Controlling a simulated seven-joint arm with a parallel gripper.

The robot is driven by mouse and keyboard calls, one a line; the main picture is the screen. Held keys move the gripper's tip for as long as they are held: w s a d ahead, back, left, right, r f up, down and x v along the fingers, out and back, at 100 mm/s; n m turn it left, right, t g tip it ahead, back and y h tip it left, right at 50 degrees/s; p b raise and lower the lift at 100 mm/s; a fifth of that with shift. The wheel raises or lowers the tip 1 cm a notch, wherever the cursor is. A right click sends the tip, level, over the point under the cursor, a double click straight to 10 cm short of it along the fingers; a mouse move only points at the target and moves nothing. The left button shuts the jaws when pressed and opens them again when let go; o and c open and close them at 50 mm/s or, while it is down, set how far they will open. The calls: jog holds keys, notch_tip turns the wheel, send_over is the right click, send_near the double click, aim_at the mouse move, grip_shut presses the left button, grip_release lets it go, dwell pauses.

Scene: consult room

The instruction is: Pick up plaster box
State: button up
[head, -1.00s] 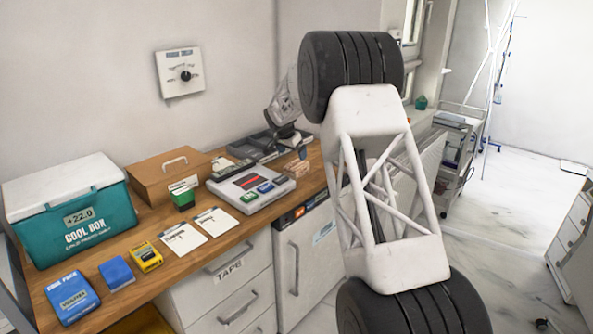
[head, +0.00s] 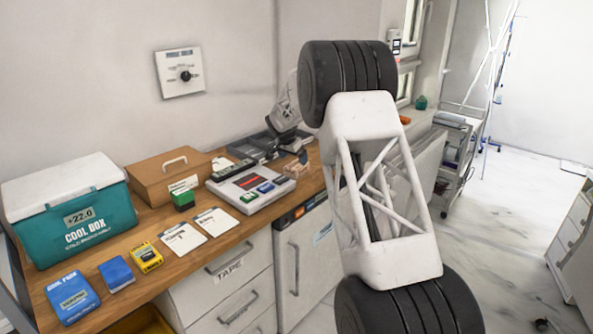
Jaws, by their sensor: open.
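No box with a readable plaster label shows, so I cannot tell for sure which item is the plaster box. A small tan item (head: 293,167) lies on the counter near the far right end, partly hidden and too small to identify. My gripper (head: 290,148) is above the counter there, pointing down, close to the tan item and beside a dark grey tray (head: 258,151). It is open; its fingertips are small and partly dark against the tray. I cannot tell whether they touch anything.
A teal cool box (head: 85,232), blue cool pack (head: 72,297), blue box (head: 117,274), yellow box (head: 146,256), green box (head: 183,200), white cards (head: 183,238), brown case (head: 148,182) and pale tray (head: 226,187) crowd the wooden counter (head: 150,222).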

aim_at(296, 164)
jog(key=shift+f, duration=0.1)
jog(key=shift+x, duration=2.55)
jog(key=shift+c, duration=0.2)
jog(key=c, duration=0.9)
